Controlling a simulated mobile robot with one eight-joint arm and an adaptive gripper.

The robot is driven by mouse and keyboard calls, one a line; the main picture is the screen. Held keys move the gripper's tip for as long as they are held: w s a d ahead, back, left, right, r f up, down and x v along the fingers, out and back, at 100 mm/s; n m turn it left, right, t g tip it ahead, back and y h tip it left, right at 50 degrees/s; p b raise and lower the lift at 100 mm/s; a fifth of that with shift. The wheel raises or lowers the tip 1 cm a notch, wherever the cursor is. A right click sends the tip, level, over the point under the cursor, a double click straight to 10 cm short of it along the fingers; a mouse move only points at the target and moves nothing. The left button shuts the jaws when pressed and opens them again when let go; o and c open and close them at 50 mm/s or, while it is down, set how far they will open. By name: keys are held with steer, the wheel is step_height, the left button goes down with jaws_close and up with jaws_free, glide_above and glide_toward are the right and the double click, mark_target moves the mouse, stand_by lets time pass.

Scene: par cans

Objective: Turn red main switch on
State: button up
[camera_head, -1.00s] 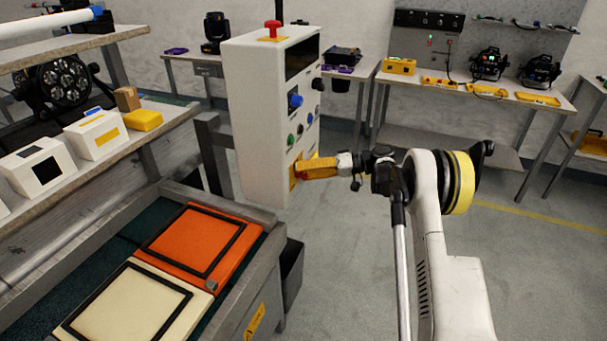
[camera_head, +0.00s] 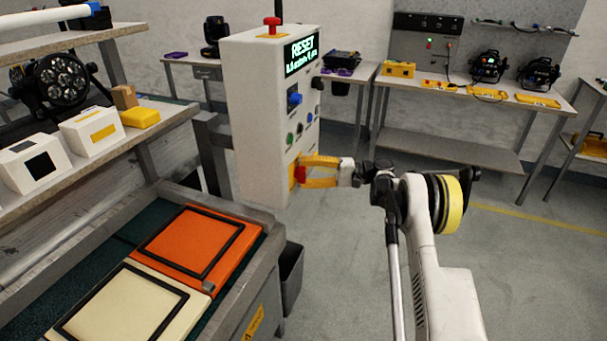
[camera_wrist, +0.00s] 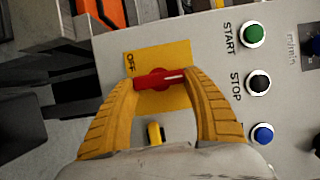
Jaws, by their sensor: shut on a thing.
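The red main switch (camera_wrist: 160,79) sits on a yellow plate (camera_wrist: 178,56) marked "OFF" at the low end of the white control box's front. In the wrist view its handle lies crosswise between the two yellow fingers of my gripper (camera_wrist: 162,82), which is shut on it. In the head view my gripper (camera_head: 310,173) is at the box's lower front, with the red switch (camera_head: 299,174) between its fingers.
The box also carries a green START button (camera_wrist: 253,34), a black STOP button (camera_wrist: 258,82), a blue button (camera_wrist: 263,134) and a red emergency button (camera_head: 272,24) on top. A conveyor with orange (camera_head: 190,239) and cream panels runs at left. Open floor lies right.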

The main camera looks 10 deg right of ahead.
stand_by(0.4)
steer(key=o, duration=1.2)
steer(key=v, duration=1.2)
